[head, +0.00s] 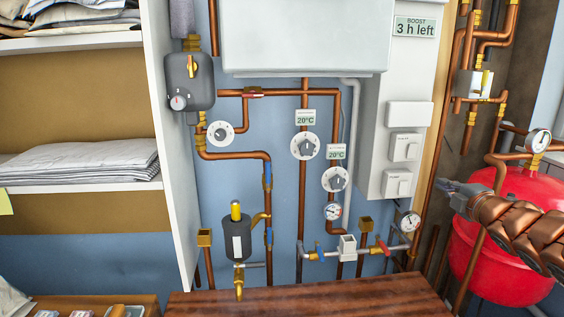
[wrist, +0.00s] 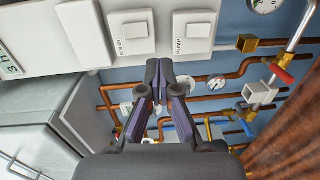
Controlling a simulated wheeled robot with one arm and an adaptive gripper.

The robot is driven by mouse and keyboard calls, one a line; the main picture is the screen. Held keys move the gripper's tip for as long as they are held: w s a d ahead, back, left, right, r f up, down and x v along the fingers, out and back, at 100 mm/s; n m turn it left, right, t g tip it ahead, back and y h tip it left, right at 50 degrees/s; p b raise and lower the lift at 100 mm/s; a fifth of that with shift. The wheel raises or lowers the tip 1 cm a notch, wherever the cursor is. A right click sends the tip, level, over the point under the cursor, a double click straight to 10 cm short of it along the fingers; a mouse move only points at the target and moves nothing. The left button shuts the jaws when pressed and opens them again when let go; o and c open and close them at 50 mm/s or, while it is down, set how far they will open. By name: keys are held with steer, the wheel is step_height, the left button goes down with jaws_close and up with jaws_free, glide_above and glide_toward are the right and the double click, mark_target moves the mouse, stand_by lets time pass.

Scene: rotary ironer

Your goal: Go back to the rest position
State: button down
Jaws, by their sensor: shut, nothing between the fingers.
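My gripper (head: 449,188) is at the right in the head view, in front of the red tank, at the end of my copper-coloured arm. In the wrist view the gripper (wrist: 159,68) has its two dark fingers together, with nothing between them. It points toward the lower edge of the white panel (head: 376,110), apart from it as far as I can tell. Two rocker switches sit on that panel: an upper one (head: 405,147) and a lower one (head: 397,183). In the wrist view the right switch (wrist: 193,38) reads PUMP; the left label is hard to read.
A red tank (head: 502,240) and copper pipes stand at the right. Dials (head: 305,146), valves and gauges cover the blue wall. A display (head: 415,27) reads "BOOST 3 h left". White shelves (head: 90,187) are left; a wooden top (head: 310,298) is below.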

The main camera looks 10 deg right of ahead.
steer(key=s+a+f+m+g+h+p, duration=0.1)
steer(key=s+a+f+m+g+h, duration=0.2)
steer(key=s+a+f+m+g, duration=1)
steer(key=s+a+f+m+g+y, duration=0.2)
steer(key=s+a+g, duration=0.1)
steer(key=s+a, duration=0.6)
steer(key=s+a+f+m+g+y+p, duration=0.1)
steer(key=s+a+f+m+g, duration=0.1)
steer(key=s+a, duration=0.8)
steer(key=s+f, duration=0.1)
steer(key=s, duration=0.4)
steer(key=shift+s+f+g+y, duration=0.2)
steer(key=shift+s+g+y, duration=0.05)
steer(key=shift+g+y, duration=0.15)
steer(key=shift+w, duration=0.1)
